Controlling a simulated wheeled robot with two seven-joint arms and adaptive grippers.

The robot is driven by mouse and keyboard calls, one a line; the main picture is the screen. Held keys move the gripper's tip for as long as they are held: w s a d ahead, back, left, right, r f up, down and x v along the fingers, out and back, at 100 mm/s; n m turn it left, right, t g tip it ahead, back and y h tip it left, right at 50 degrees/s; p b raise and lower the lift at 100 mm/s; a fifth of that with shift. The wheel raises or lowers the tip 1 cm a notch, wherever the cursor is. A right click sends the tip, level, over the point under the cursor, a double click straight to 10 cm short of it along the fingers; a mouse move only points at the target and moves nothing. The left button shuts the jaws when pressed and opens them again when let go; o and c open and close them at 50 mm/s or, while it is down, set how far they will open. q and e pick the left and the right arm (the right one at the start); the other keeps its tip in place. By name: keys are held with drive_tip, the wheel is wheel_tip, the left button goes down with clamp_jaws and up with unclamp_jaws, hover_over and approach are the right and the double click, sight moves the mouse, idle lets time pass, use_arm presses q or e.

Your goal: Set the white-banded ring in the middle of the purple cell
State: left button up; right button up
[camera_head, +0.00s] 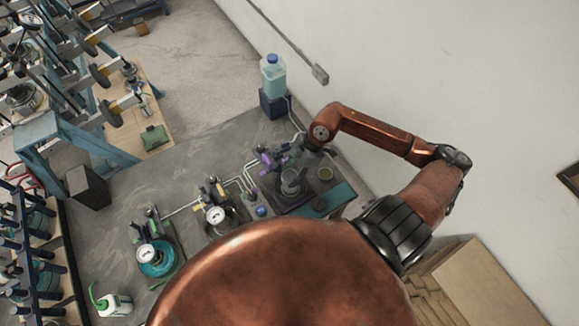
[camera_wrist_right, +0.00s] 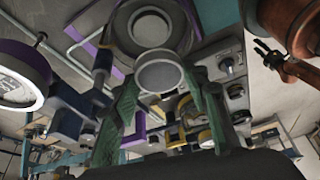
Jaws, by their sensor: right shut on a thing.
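The purple cell (camera_head: 300,202) is the rightmost station on the dark table, with a grey cylindrical part (camera_head: 290,184) in its middle. My right gripper (camera_head: 291,163) is over this cell, small and partly merged with the parts around it. In the right wrist view its two green fingers (camera_wrist_right: 160,88) are closed on a round grey piece with a pale rim (camera_wrist_right: 160,77), seemingly the white-banded ring. A larger grey round part (camera_wrist_right: 150,27) shows just beyond it. Whether the ring touches the cell cannot be told. My left gripper is not in the head view.
A yellow station with a gauge (camera_head: 216,214) and a teal station (camera_head: 158,258) stand to the left. Purple valve parts (camera_head: 268,158) and pipes crowd the purple cell. A blue-capped bottle (camera_head: 272,76) stands behind.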

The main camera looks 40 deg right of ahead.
drive_tip(key=shift+d+m+t, duration=0.35)
drive_tip(key=shift+m+t, duration=0.15)
drive_tip(key=shift+m, duration=0.7)
drive_tip(key=shift+h, duration=0.3)
wheel_tip(320, 180, down, 4)
drive_tip(key=b, duration=0.3)
drive_tip(key=shift+f+b, duration=0.1)
drive_tip(key=shift+b, duration=0.3)
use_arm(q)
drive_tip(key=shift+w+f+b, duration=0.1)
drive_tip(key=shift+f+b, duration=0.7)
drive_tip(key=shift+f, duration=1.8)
use_arm(e)
drive_tip(key=shift+f, duration=1.9)
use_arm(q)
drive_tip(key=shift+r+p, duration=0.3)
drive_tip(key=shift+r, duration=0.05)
use_arm(e)
drive_tip(key=shift+a, duration=0.15)
use_arm(q)
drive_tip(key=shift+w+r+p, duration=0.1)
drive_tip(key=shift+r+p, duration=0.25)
drive_tip(key=shift+p, duration=0.05)
use_arm(e)
drive_tip(key=shift+f, duration=0.1)
drive_tip(key=o, duration=1.4)
drive_tip(key=v, duration=1.2)
drive_tip(key=shift+w, duration=0.1)
